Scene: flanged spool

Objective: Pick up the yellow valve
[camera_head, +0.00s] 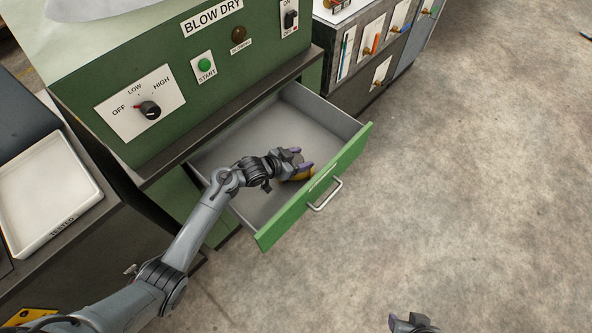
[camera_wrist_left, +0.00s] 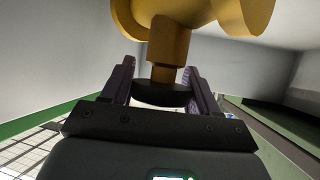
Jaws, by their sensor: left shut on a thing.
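The yellow valve (camera_head: 303,175) shows in the head view as a small yellow patch under the fingers, within the outline of the open drawer (camera_head: 262,207). Its height above the drawer floor is hard to tell. In the left wrist view the yellow valve (camera_wrist_left: 168,42) fills the top middle, with its stem and a dark round end between the fingers. My left gripper (camera_head: 298,164) is shut on it and hides most of it from the head view. My right gripper (camera_head: 412,324) shows only in part at the bottom edge, and its opening is unclear.
The drawer's green front (camera_head: 318,190) with a metal handle (camera_head: 325,195) stands just right of the gripper. The green blow dry cabinet (camera_head: 170,55) rises behind. A white tray (camera_head: 45,190) lies at the left. The concrete floor at the right is clear.

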